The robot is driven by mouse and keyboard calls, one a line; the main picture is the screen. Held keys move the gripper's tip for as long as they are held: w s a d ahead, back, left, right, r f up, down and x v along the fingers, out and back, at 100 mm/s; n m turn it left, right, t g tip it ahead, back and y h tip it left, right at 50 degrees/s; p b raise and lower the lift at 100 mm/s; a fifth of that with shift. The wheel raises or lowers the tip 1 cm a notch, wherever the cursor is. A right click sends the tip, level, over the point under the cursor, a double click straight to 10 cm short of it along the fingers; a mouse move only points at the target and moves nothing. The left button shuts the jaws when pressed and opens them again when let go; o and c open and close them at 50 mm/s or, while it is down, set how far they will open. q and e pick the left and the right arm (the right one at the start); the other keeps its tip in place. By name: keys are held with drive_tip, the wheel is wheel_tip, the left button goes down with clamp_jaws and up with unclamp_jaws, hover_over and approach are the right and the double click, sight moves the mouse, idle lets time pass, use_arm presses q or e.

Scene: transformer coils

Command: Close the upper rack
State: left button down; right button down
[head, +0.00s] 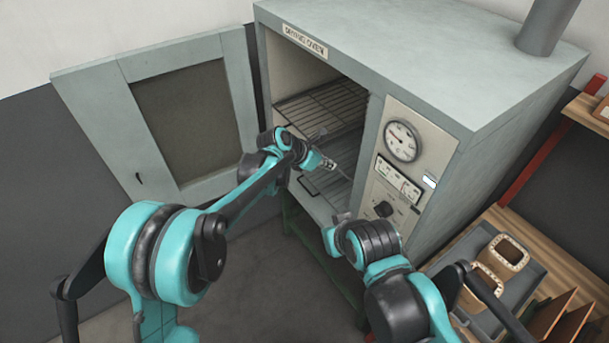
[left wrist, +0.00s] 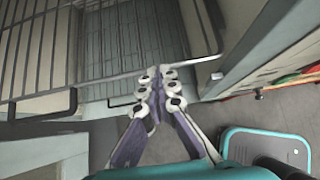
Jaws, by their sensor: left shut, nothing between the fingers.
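The upper rack (head: 318,100) is a wire shelf inside the open drying oven (head: 430,60). In the left wrist view a wire rack (left wrist: 60,50) with a dark handle loop at its front bar fills the upper left. My left gripper (head: 328,163) is at the oven opening, between the upper rack and the lower rack (head: 335,188) in the picture. Its fingers (left wrist: 160,78) are shut and empty, close to the front bar; contact cannot be told. My arm hides part of the racks. My right gripper (head: 343,217) is low in front of the oven, its fingers unclear.
The oven door (head: 100,100) stands wide open at the left. The control panel (head: 400,170) with gauge and knob is right of the opening. A wooden bench (head: 560,262) at the right carries a grey tray (head: 519,279) with coil frames (head: 509,253). A pipe rises from the oven top.

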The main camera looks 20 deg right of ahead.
sight(344, 158)
use_arm(q)
drive_tip(key=d, duration=0.1)
drive_tip(key=w+d, duration=0.1)
drive_tip(key=d, duration=0.3)
drive_tip(key=shift+w, duration=0.35)
drive_tip(key=shift+a, duration=0.15)
